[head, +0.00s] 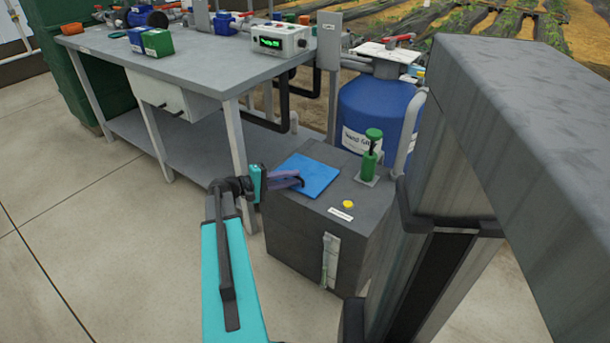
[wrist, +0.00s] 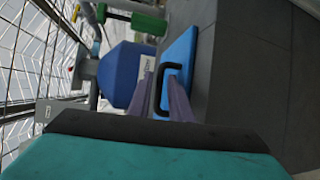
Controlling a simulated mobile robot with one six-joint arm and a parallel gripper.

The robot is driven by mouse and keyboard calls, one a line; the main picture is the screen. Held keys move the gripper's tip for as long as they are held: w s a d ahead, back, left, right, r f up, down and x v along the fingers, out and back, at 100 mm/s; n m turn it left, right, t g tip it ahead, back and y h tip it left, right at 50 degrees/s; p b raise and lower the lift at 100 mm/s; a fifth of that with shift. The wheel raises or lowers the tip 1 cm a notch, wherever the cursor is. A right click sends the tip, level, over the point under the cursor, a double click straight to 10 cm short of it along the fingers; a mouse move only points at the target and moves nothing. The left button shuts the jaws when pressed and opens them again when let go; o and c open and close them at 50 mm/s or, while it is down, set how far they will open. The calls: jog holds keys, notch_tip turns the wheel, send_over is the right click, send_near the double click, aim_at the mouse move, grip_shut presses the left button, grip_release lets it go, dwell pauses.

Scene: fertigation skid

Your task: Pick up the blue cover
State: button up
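The blue cover (head: 312,174) is a flat square plate lying on top of the dark grey box (head: 300,228). It shows edge-on in the wrist view (wrist: 184,52), with a black handle (wrist: 160,86) standing up from it. My gripper (head: 299,181) reaches in from the left over the cover's near left part. In the wrist view its two purple fingers (wrist: 162,82) are apart, with part of the handle showing between them. Whether a finger touches the handle I cannot tell. In the head view the fingers hide most of the handle.
A green hand pump (head: 371,160), a yellow button (head: 348,204) and a white label are also on the box. A blue tank (head: 376,108) stands behind it. The grey workbench (head: 185,52) stands behind left. Open floor (head: 110,220) lies at left.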

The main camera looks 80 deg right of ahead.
jog(key=shift+c, duration=0.2)
dwell(0.3)
grip_shut()
jog(key=shift+r, duration=0.2)
jog(key=shift+r+p, duration=0.35)
jog(key=shift+r, duration=0.25)
notch_tip(320, 180, up, 2)
jog(key=shift+r+p, duration=0.1)
jog(key=shift+p, duration=0.35)
jog(key=w+a+r+p, duration=0.1)
jog(key=w+a+p, duration=0.1)
jog(key=a, duration=1.3)
jog(key=shift+w+a+r, duration=0.15)
jog(key=shift+w+a, duration=0.15)
jog(key=shift+a, duration=0.1)
